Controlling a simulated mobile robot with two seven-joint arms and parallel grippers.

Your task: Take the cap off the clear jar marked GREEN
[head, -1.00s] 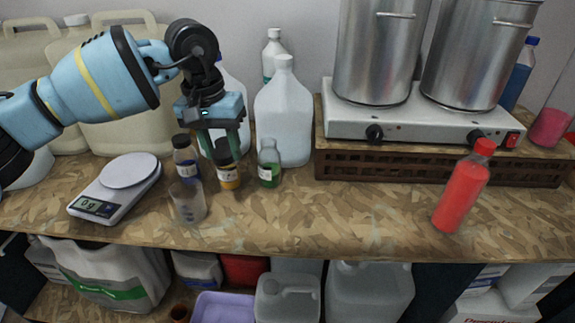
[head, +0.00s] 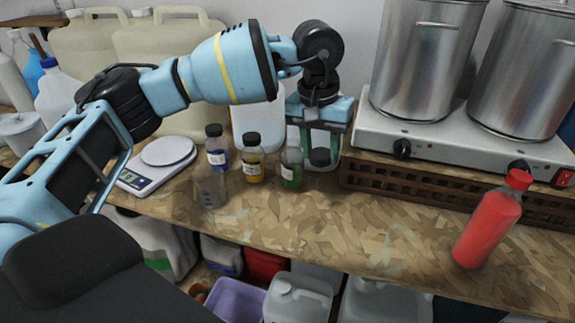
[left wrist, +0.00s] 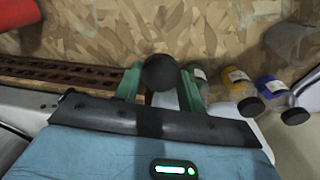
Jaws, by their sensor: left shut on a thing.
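The clear jar with green liquid (head: 291,168) stands upright on the bench with a white label. Its top shows no cap, and it also shows in the left wrist view (left wrist: 201,76). My left gripper (head: 320,155) is just right of this jar, pointing down. Its green fingers are shut on a round black cap (head: 320,158), clear between the fingertips in the left wrist view (left wrist: 160,73). I cannot tell whether the cap touches the bench. My right gripper is in neither view.
Left of the green jar stand a yellow jar (head: 252,165) and a blue jar (head: 217,152), both black-capped, and a clear beaker (head: 210,189). A scale (head: 168,152) is further left. A hotplate (head: 450,143) with steel pots stands right. Bench is free before the red bottle (head: 487,225).

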